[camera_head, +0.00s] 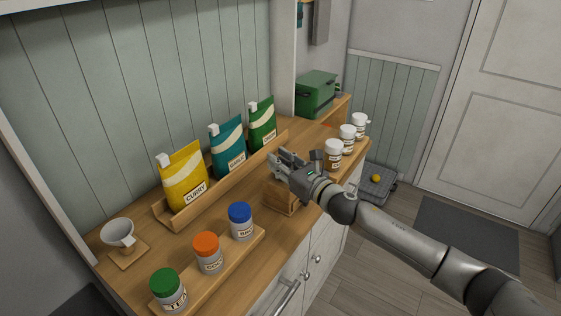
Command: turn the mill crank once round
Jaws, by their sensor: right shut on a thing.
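The mill (281,197) is a wooden box on the counter, right of the blue-lidded jar. My right arm comes in from the lower right, and its gripper (277,162) is over the top of the mill. The gripper is shut on what appears to be the mill crank. The crank itself is hidden by the gripper, so its angle cannot be told. My left gripper is out of view.
Several jars stand near: green (167,289), orange (208,252) and blue-lidded (241,221) ones on a front rack, white-capped ones (333,155) right of my gripper. Pouches (183,178) stand behind. A white cup (118,236) is at left, a green box (316,94) at the back.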

